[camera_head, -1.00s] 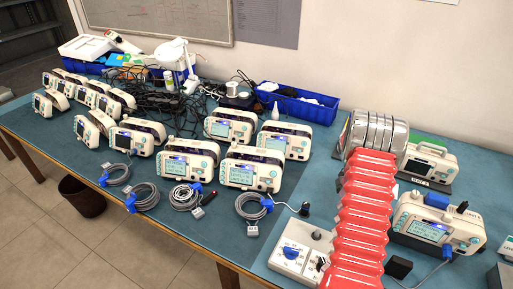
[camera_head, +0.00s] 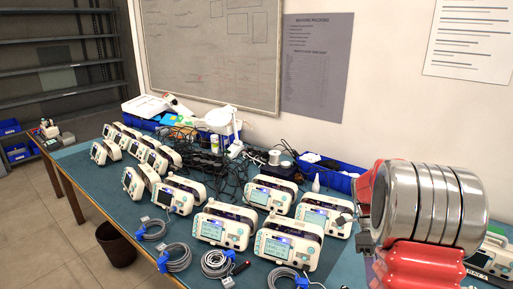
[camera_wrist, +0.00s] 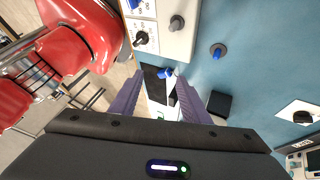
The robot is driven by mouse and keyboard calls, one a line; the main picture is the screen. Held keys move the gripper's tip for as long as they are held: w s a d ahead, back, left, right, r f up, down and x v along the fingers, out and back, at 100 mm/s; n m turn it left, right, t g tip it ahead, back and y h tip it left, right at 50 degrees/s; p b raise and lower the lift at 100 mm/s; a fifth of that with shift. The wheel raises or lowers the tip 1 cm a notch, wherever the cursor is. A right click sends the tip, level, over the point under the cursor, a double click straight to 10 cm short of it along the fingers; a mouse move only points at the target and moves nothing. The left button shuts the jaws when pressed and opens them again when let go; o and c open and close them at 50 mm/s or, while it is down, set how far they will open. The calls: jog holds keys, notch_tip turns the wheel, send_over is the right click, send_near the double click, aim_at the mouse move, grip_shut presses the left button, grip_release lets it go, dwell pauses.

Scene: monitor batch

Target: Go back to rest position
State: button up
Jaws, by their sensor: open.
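My gripper (camera_wrist: 162,78) shows in the wrist view as two purple fingers spread apart. I see nothing held between them; a blue knob or plug (camera_wrist: 165,73) and a dark flat panel (camera_wrist: 155,84) show behind the gap. The height of the fingers above these is hard to judge. My red and silver arm fills the right of the head view and hides part of the table there. My gripper itself is not visible in the head view.
White monitors (camera_head: 286,247) stand in rows on the blue-green table (camera_head: 95,190). Coiled grey cables (camera_head: 217,264) lie along its front edge. A blue bin (camera_head: 335,176) and black cable tangle (camera_head: 205,168) are at the back. A white knobbed box (camera_wrist: 175,25) is near my gripper. A dark waste bin (camera_head: 115,245) stands on the floor.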

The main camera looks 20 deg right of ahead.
jog(key=s+a+r+n+t, duration=0.1)
jog(key=a+r+n+t, duration=0.3)
jog(key=a+n, duration=0.5)
jog(key=s+a+r+n+t, duration=0.2)
jog(key=a+r+n+t, duration=0.2)
jog(key=a+n, duration=0.5)
jog(key=s+a+r+n+t+h, duration=0.1)
jog(key=a+r+n+t, duration=0.3)
jog(key=a+n, duration=0.5)
jog(key=s+n+t, duration=0.1)
jog(key=n, duration=0.1)
jog(key=shift+a+r+n, duration=0.3)
jog(key=shift+a+n, duration=0.05)
jog(key=shift+n, duration=0.05)
jog(key=shift+c, duration=1.4)
jog(key=shift+d, duration=0.1)
